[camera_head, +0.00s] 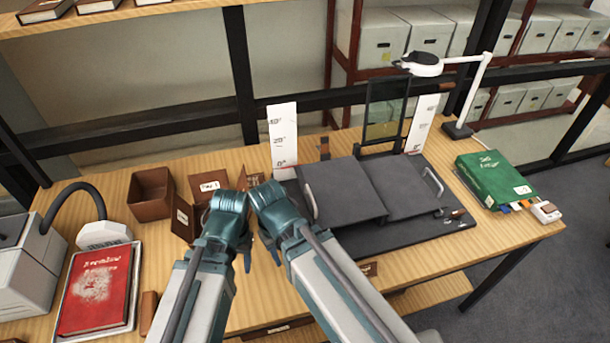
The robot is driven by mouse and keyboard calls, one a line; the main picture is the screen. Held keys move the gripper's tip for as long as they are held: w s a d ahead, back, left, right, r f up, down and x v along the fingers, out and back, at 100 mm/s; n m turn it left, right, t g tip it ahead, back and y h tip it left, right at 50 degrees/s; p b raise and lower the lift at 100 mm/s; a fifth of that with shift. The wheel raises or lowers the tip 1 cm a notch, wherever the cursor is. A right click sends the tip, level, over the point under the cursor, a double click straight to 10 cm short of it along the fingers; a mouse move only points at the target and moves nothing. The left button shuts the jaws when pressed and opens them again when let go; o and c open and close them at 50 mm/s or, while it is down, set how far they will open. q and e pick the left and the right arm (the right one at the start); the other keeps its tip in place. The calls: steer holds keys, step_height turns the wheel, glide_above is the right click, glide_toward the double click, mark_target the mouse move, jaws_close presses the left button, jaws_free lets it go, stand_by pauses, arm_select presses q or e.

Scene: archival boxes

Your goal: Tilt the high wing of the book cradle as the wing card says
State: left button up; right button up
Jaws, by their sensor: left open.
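The dark grey book cradle (343,190) stands in the middle of the table, with two broad panels side by side and a pale handle at each outer side. The left panel looks raised over the right one; I cannot tell the exact angles. A white scale card (283,132) with degree marks stands at its left, and another scale card (422,122) at its right. My right gripper's fingers do not show clearly.
An open brown box (151,194) and a red book (96,288) on a tray lie at the left. A dark upright frame (385,110) stands behind the cradle. My arms hide the table's front middle.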

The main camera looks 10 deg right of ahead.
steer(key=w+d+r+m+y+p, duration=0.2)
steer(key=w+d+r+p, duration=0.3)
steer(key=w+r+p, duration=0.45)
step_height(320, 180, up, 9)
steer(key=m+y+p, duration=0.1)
steer(key=p, duration=0.8)
glide_above(311, 195)
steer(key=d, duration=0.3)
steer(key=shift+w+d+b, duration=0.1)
steer(key=shift+b, duration=0.25)
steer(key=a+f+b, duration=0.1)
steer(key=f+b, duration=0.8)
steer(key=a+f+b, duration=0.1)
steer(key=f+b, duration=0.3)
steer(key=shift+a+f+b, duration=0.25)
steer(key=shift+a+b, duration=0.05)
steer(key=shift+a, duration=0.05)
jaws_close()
